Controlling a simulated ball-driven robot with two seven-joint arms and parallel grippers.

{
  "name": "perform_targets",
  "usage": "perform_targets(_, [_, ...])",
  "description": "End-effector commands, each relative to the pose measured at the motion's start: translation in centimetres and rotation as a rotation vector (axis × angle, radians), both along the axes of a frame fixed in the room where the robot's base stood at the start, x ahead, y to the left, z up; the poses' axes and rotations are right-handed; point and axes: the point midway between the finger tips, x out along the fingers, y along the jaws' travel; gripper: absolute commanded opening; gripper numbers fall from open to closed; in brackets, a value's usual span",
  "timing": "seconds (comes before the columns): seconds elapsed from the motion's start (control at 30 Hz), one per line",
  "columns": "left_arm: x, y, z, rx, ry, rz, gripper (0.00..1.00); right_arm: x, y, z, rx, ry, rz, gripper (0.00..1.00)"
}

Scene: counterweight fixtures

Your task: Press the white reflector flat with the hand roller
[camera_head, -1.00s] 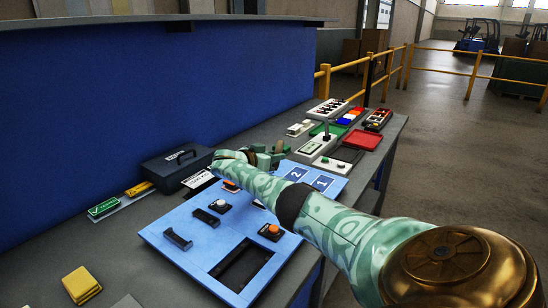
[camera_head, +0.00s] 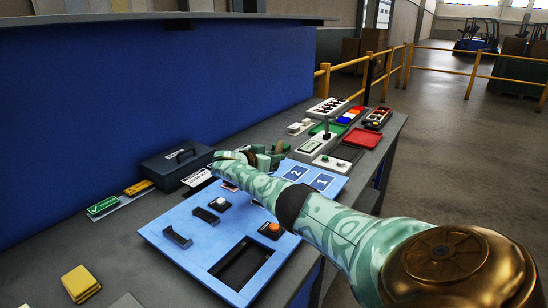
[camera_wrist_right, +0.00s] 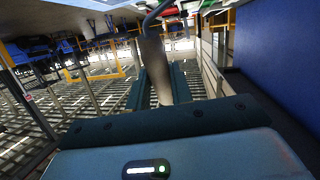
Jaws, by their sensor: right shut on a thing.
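My right gripper (camera_head: 268,156) is over the far part of the light blue board, beyond my patterned forearm. In the right wrist view its dark fingers (camera_wrist_right: 157,88) are shut on a grey-brown cylindrical handle (camera_wrist_right: 153,58), which I take to be the hand roller's. A blue curved rod (camera_wrist_right: 160,12) shows at the handle's far end. In the head view a small brownish piece of the handle (camera_head: 279,147) shows at the gripper. The roller's working end is hidden or too small to tell. I cannot make out the white reflector for certain. My left gripper is not in view.
The light blue board (camera_head: 165,226) has black holders, an orange button (camera_head: 273,227) and a dark recess. A dark toolbox (camera_head: 177,165) stands behind it. Yellow blocks (camera_head: 80,281) lie at front left. Trays, including a red one (camera_head: 362,138), are at the far end. A blue wall (camera_head: 150,100) bounds the back.

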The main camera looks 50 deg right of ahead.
Motion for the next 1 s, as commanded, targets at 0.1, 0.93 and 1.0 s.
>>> perform_targets(0.1, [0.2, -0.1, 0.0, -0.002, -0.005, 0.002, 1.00, 0.0, 0.0, -0.2, 0.003, 0.002, 0.000, 0.00])
perform_targets(0.93, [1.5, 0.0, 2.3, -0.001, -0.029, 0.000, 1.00, 0.0, 0.1, 3.4, 0.004, -0.001, 0.001, 0.00])
perform_targets(1.0, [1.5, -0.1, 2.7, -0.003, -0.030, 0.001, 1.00, 0.0, 0.1, 4.1, 0.003, -0.001, 0.001, 0.00])
